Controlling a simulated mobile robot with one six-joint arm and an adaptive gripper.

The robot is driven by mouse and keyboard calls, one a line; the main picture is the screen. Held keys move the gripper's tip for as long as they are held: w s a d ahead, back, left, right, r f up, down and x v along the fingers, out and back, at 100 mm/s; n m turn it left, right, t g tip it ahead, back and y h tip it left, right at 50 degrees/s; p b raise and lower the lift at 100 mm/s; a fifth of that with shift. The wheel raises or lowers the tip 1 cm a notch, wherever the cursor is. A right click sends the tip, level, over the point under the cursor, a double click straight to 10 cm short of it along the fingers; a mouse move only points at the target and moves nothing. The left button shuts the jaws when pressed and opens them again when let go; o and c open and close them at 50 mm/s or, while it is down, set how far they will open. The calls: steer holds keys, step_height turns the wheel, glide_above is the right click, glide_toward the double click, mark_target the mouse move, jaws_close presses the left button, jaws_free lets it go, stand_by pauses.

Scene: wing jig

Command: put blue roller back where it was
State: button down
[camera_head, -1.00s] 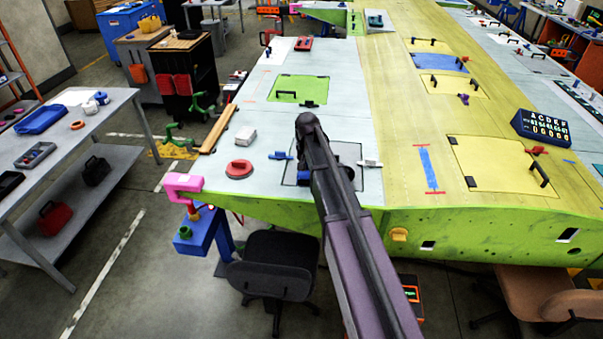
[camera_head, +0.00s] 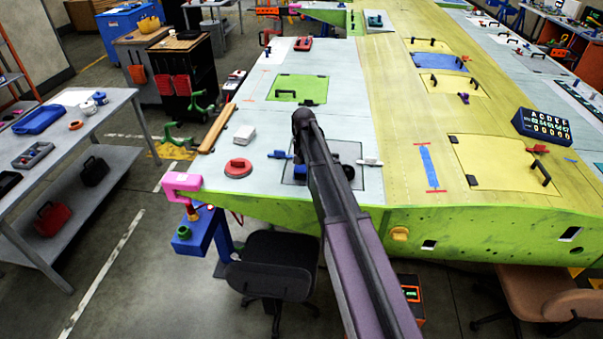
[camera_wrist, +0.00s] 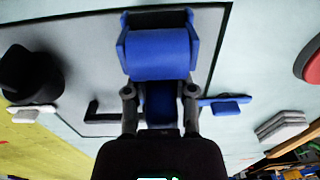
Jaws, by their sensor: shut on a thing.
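The blue roller (camera_wrist: 158,55) shows large in the wrist view, at the top middle, with a blue frame around its drum. My gripper (camera_wrist: 160,100) is shut on it, with a finger on either side of its blue lower part. The roller is over the grey hatch panel (camera_wrist: 75,80), near the panel's dark outline. I cannot tell whether it touches the surface. In the head view my arm covers most of the gripper and the roller above the panel (camera_head: 370,184).
A black knob (camera_wrist: 28,75), a black handle (camera_wrist: 100,112), a white clamp (camera_wrist: 30,113) and a blue clamp (camera_wrist: 226,105) are close by. A red disc (camera_head: 238,168) and a white block (camera_head: 245,133) lie left.

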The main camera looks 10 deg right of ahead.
steer(key=shift+f+b, duration=0.85)
steer(key=shift+f, duration=0.35)
steer(key=shift+c, duration=2.2)
jaws_free()
step_height(320, 180, up, 12)
steer(key=p, duration=1.2)
steer(key=shift+s+d, duration=0.1)
steer(key=shift+r, duration=0.1)
steer(key=s+n, duration=0.3)
steer(key=s, duration=2.5)
steer(key=shift+s+n, duration=0.3)
steer(key=shift+s, duration=0.05)
